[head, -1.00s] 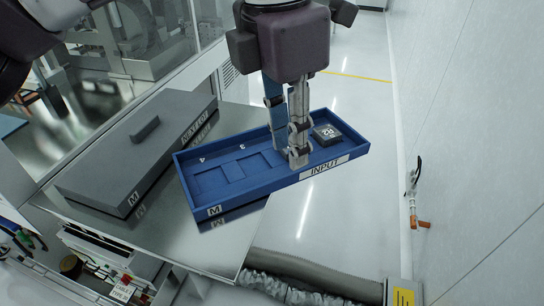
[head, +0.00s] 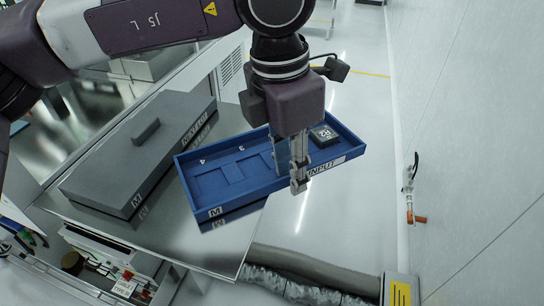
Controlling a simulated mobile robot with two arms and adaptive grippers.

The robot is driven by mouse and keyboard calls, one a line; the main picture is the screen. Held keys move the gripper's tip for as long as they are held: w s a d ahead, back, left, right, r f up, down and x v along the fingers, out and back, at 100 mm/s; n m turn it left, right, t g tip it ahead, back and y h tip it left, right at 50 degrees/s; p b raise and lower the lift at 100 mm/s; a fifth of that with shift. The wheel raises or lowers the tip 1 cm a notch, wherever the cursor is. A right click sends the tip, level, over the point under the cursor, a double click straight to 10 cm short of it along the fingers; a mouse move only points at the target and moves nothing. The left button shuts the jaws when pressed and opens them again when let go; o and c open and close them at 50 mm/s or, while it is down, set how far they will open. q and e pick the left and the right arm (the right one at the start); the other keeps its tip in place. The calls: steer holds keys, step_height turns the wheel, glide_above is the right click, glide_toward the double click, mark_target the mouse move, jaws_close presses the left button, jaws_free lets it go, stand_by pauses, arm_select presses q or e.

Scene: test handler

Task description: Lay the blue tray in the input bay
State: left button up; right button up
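The blue tray (head: 232,186) lies at the middle of the head view, with an INPUT label on its front wall and an M label at its near left corner. Its left part is over the metal surface, where its reflection shows; its right part sticks out past the edge. A dark block (head: 323,134) marked R2 sits in its right end. My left gripper (head: 289,178) points down at the tray's front wall. Its fingers stand apart, one inside the tray and the other in front of the wall. My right gripper is not in view. I cannot make out the input bay.
A grey lidded box (head: 140,150) with a raised handle stands left of the tray on the metal surface (head: 190,238). A hose (head: 310,265) runs along the floor below.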

arm_select(q)
steer(key=shift+f, duration=0.1)
jaws_close()
stand_by(0.3)
